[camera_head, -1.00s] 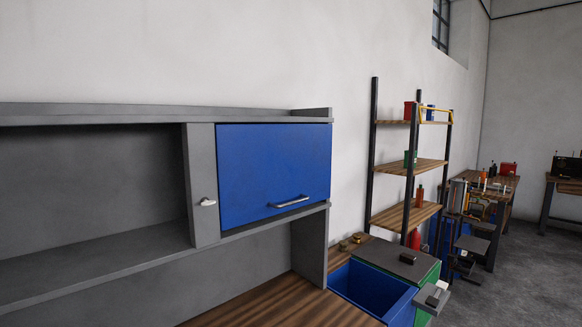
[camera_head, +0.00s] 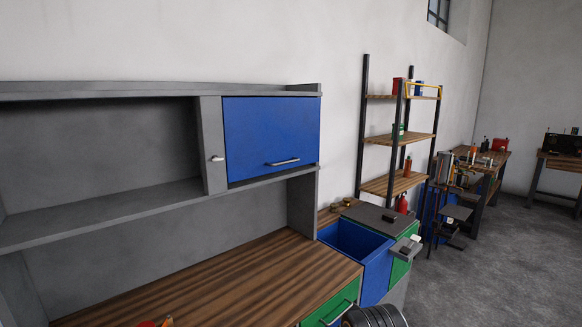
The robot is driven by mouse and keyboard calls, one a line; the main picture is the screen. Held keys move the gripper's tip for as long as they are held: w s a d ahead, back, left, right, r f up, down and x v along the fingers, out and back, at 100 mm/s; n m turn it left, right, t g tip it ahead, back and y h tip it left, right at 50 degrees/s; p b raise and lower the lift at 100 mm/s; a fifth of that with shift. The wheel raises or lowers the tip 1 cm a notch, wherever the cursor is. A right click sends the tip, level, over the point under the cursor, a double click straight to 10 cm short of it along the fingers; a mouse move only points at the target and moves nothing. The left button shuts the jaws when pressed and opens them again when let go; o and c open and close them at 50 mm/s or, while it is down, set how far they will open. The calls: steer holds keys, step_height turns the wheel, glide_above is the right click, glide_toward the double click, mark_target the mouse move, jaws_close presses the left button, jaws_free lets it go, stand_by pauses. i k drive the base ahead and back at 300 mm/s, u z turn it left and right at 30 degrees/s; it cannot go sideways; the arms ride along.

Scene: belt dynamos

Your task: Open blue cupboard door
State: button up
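The blue cupboard door (camera_head: 270,135) is in the upper middle of the head view, at the right end of a grey wall cupboard (camera_head: 212,140). It looks shut, lying about flush with the cupboard front. A silver bar handle (camera_head: 283,162) runs along its lower part. A small silver knob (camera_head: 217,158) sits on the grey panel left of the door. My gripper is not in view, so its opening does not show.
A wooden worktop (camera_head: 220,285) lies below the cupboard. At its right, an open blue drawer or bin (camera_head: 373,260) sticks out beside a green-fronted unit (camera_head: 330,304). A shelf rack (camera_head: 400,140) stands further right. Grey floor (camera_head: 490,260) is clear at right.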

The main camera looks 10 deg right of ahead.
mark_target(263, 136)
steer(key=z, duration=0.65)
steer(key=i, duration=0.85)
steer(key=u, duration=0.3)
